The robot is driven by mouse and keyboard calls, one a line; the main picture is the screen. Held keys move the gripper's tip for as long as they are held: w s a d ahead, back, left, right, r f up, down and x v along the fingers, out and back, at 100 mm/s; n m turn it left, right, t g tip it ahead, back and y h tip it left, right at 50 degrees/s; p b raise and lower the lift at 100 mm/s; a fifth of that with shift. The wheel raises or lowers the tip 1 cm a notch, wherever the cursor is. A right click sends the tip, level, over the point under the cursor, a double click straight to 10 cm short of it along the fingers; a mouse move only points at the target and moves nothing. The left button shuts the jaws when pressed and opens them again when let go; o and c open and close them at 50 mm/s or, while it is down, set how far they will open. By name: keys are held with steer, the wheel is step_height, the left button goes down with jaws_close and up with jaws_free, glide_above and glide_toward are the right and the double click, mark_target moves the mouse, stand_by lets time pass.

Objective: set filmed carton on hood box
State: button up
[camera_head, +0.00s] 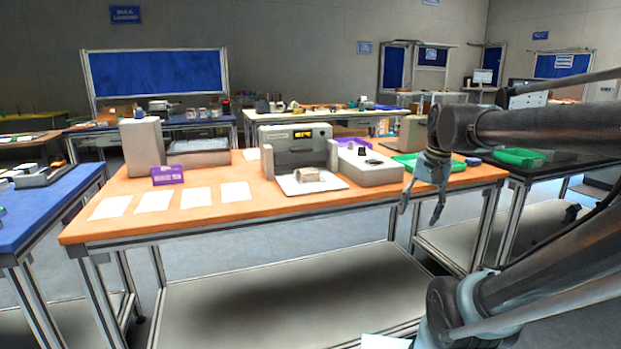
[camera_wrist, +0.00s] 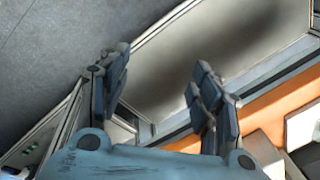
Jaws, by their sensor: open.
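A small pale carton with a glossy look (camera_head: 307,174), which may be the filmed carton, lies on a white plate (camera_head: 290,187) at the front of a grey hooded machine (camera_head: 285,137) on the orange table. That machine may be the hood box; I cannot be sure. My gripper (camera_head: 420,212) hangs open and empty by the table's front edge, right of the carton and apart from it. In the wrist view its two fingers (camera_wrist: 162,65) are spread with nothing between them. The carton cannot be made out in the wrist view.
The orange table (camera_head: 290,208) holds several white sheets (camera_head: 196,197), a purple sign (camera_head: 167,175), a tall grey box (camera_head: 142,146) and a grey unit with a dark knob (camera_head: 368,168). Green trays (camera_head: 520,157) lie at right. The front strip of the orange table is mostly clear.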

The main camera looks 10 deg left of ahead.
steer(key=w+a+r+m+g+y, duration=0.1)
steer(key=w+a+r+m, duration=0.3)
steer(key=w+a+r, duration=0.7)
steer(key=m+g+y, duration=0.1)
steer(key=m+g, duration=0.2)
steer(key=m, duration=0.1)
glide_toward(310, 170)
steer(key=x, duration=0.9)
steer(key=shift+s+f, duration=0.2)
steer(key=shift+s, duration=0.05)
steer(key=c, duration=1)
steer(key=shift+o, duration=0.2)
steer(key=shift+r, duration=0.1)
